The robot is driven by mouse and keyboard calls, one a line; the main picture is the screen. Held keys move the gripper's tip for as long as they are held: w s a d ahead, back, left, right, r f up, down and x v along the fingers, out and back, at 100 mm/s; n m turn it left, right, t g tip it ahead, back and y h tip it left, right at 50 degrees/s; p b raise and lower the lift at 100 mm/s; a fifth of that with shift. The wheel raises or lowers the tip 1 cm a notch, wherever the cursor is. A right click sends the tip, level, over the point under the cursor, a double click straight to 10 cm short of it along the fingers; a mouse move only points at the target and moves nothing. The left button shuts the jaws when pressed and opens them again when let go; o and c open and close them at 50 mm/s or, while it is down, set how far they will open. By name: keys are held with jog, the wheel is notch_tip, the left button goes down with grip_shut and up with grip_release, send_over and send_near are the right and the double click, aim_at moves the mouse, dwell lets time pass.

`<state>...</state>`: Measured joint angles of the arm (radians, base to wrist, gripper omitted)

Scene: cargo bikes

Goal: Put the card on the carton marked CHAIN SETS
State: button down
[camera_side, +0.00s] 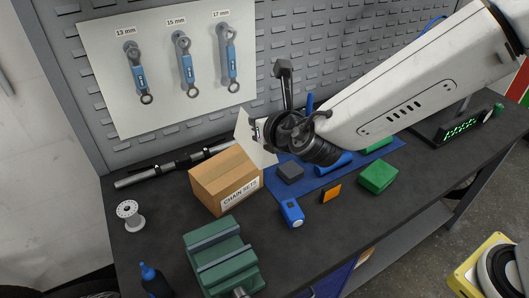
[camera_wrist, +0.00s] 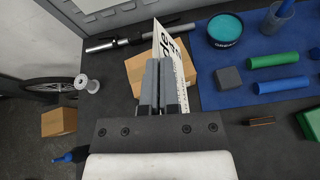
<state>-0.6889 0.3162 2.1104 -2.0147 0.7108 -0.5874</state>
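The cardboard carton (camera_side: 212,185) marked CHAIN SETS stands on the dark bench, its label facing the front. In the wrist view the carton (camera_wrist: 135,68) is partly hidden behind my fingers and the card. My gripper (camera_side: 262,130) is shut on the white card (camera_side: 243,133), just above the carton's back right side. In the wrist view my fingers (camera_wrist: 161,75) pinch the card (camera_wrist: 168,42), which stands steeply and carries dark print. The card looks clear of the carton's top, but I cannot tell whether its lower edge touches.
A green vise (camera_side: 222,255) and a white spool (camera_side: 129,214) stand left of and in front of the carton. A blue mat (camera_side: 330,178) with a dark block (camera_side: 290,172) lies to its right.

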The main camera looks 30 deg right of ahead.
aim_at(242, 137)
jog(key=w, duration=0.1)
jog(key=w+a+f, duration=0.1)
jog(key=w+f, duration=0.1)
jog(key=w, duration=0.1)
jog(key=shift+a, duration=0.35)
jog(key=w+a+f, duration=0.2)
jog(key=w+f, duration=0.2)
jog(key=f, duration=0.1)
jog(key=shift+w+f, duration=0.25)
jog(key=shift+w, duration=0.05)
jog(key=shift+w+f, duration=0.15)
jog(key=shift+f, duration=0.8)
jog(key=shift+w+f, duration=0.1)
jog(key=shift+f, duration=0.8)
jog(key=c, duration=0.8)
grip_release()
jog(key=shift+c, duration=0.2)
